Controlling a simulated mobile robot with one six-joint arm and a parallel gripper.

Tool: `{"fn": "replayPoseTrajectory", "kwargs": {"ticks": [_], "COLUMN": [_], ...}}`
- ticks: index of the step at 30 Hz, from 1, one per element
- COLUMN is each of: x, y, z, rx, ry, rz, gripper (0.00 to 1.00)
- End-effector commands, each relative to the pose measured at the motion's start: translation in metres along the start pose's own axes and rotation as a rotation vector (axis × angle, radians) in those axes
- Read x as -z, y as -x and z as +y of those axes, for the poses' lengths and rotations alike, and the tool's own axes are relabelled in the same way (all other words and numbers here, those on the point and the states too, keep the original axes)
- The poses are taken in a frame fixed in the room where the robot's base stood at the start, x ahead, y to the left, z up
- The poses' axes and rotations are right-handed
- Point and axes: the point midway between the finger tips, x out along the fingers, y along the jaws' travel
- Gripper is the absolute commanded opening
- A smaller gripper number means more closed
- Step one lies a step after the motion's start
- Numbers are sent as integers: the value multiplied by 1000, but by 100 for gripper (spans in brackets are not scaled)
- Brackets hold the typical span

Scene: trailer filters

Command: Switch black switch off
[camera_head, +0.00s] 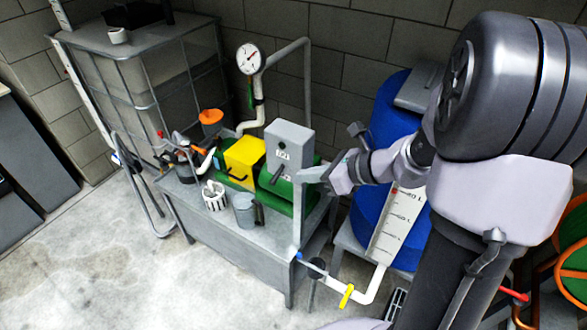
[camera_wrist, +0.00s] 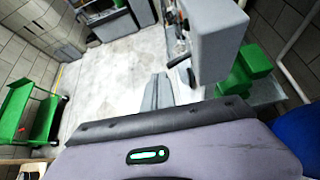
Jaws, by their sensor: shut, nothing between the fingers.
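The black switch (camera_head: 278,174) is a small lever on the front of a grey box (camera_head: 290,146). In the wrist view the black switch (camera_wrist: 178,61) sticks out from the left side of the grey box (camera_wrist: 214,40). My gripper (camera_head: 308,174) is just right of the switch in the head view, with its fingers shut and empty. In the wrist view my gripper (camera_wrist: 158,88) is below and left of the switch, apart from it.
The grey box stands on a green base on a metal bench (camera_head: 220,225), beside a yellow box (camera_head: 244,160). A pressure gauge (camera_head: 250,58) and pipe rise behind. A blue barrel (camera_head: 385,130) stands at right. The concrete floor (camera_head: 120,255) in front is clear.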

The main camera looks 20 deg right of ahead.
Motion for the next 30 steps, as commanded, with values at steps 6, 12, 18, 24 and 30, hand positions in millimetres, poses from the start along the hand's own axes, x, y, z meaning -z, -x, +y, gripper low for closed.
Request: {"fn": "replayPoseTrajectory", "kwargs": {"ticks": [6, 12, 18, 24, 30], "x": [0, 2, 3, 2, -19], "y": [40, 50, 50, 50, 42], "z": [9, 13, 13, 13, 112], "rx": [2, 0, -1, -1, -185], "ry": [0, 0, 0, 2, 623], "rz": [-1, -1, 0, 0, 188], "gripper": [0, 0, 0, 0, 0]}}
